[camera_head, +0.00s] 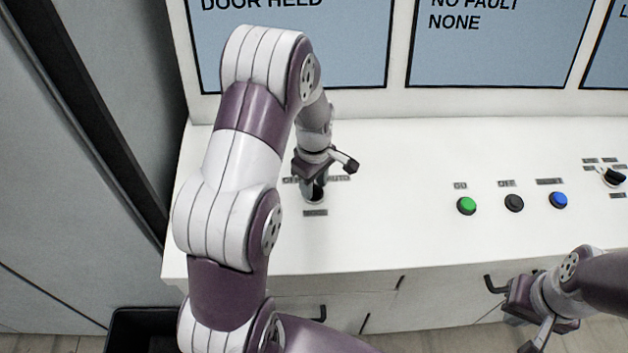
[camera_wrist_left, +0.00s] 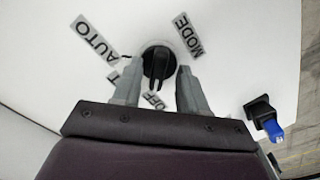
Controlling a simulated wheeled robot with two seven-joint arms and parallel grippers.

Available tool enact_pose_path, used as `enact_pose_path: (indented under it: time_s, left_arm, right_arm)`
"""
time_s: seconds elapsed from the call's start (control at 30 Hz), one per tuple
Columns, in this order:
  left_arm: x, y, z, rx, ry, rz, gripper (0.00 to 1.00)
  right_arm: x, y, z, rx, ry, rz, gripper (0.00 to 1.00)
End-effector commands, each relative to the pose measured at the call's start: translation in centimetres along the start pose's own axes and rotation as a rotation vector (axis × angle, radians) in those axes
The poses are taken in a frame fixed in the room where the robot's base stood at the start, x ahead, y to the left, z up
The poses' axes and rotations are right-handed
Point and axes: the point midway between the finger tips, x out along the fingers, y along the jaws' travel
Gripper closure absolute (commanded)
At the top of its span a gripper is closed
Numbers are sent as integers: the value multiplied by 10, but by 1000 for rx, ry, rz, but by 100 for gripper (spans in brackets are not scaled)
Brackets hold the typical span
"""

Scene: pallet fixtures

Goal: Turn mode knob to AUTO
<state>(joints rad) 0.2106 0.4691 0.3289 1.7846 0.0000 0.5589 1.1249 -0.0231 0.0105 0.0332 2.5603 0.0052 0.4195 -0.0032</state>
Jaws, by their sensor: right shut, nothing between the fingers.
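The black mode knob (camera_wrist_left: 158,62) sits on the white panel, with AUTO, MODE and OFF labels around it and another label mostly hidden by a finger. Its grip runs roughly up and down in the left wrist view, its lower end near OFF; which end is the pointer is hard to tell. My left gripper (camera_wrist_left: 158,92) is open, with one finger on each side of the knob and visible gaps between. In the head view my left gripper (camera_head: 314,186) is over the knob and hides most of it. My right gripper (camera_head: 530,343) is shut and empty, low at the right before the drawers.
Green (camera_head: 467,205), black (camera_head: 514,203) and blue (camera_head: 558,200) buttons are on the panel to the right. Another black knob (camera_head: 614,177) is at the far right. Screens (camera_head: 300,45) stand behind. Drawers with black handles are below the panel's front edge. A black bin (camera_head: 130,330) stands at lower left.

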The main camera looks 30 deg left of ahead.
Motion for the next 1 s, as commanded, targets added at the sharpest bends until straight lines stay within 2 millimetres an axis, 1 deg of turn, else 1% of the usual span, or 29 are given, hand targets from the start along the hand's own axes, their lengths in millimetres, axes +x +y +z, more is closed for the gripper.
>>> enact_pose_path:
  time_s: [0.03,0.07,0.1,0.13,0.4,0.57,0.77,1.0]
  left_arm:
    - [0,0,0,0,0,0,70]
    - [0,0,0,0,0,0,80]
    - [0,0,0,0,0,0,93]
    - [0,0,0,0,0,1,100]
    - [-1,1,0,6,1,3,100]
    - [-2,1,-1,46,2,4,100]
    - [-3,2,-1,167,4,6,100]
    - [-3,2,-1,385,5,6,100]
  right_arm:
    - [0,0,0,0,0,0,100]
    - [0,0,0,0,0,0,100]
    - [0,0,0,0,0,0,100]
    - [0,0,0,0,0,0,100]
    - [0,0,0,0,0,0,100]
    - [0,0,0,0,0,0,100]
    - [2,0,0,0,0,0,100]
    - [3,0,0,0,0,0,100]
